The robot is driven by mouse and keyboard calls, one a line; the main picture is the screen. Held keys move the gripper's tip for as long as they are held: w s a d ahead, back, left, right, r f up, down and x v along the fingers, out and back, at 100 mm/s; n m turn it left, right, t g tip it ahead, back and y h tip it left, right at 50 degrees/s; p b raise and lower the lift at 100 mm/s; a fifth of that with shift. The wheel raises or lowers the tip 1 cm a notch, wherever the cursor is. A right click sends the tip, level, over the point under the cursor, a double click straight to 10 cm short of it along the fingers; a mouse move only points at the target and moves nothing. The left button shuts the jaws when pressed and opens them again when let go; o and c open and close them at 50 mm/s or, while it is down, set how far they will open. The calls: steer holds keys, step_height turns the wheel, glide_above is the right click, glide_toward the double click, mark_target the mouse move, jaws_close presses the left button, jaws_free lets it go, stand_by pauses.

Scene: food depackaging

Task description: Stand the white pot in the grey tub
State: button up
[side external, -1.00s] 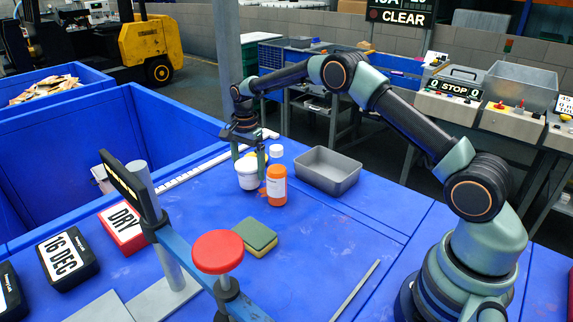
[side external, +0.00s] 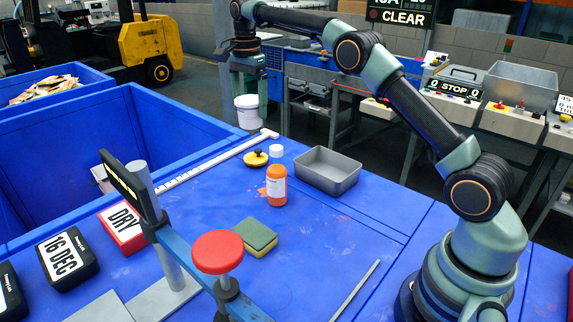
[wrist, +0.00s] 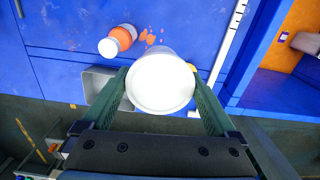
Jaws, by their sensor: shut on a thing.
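The white pot (side external: 248,111) hangs upright between the fingers of my gripper (side external: 249,96), well above the blue table. In the wrist view my gripper (wrist: 162,95) is shut on the pot (wrist: 160,82), one green finger on each side, and the pot's round top faces the camera. The grey tub (side external: 346,181) stands on the table to the right of and below the pot, and looks empty. In the wrist view the tub (wrist: 94,84) is partly hidden behind the left finger and the pot.
An orange bottle with a white cap (side external: 277,186) stands just left of the tub, with a yellow disc with a black knob (side external: 256,159) behind it. A sponge (side external: 255,236) lies in front. A white strip (side external: 215,160) runs along the blue bin's edge.

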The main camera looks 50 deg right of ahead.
steer(key=s+d+m, duration=0.4)
steer(key=d+m, duration=0.2)
steer(key=d, duration=0.4)
steer(key=m, duration=0.7)
glide_above(327, 171)
steer(key=w+a, duration=0.2)
steer(key=a, duration=0.1)
step_height(327, 171, down, 19)
steer(key=shift+f, duration=0.2)
steer(key=shift+f, duration=0.1)
steer(key=o, duration=1.2)
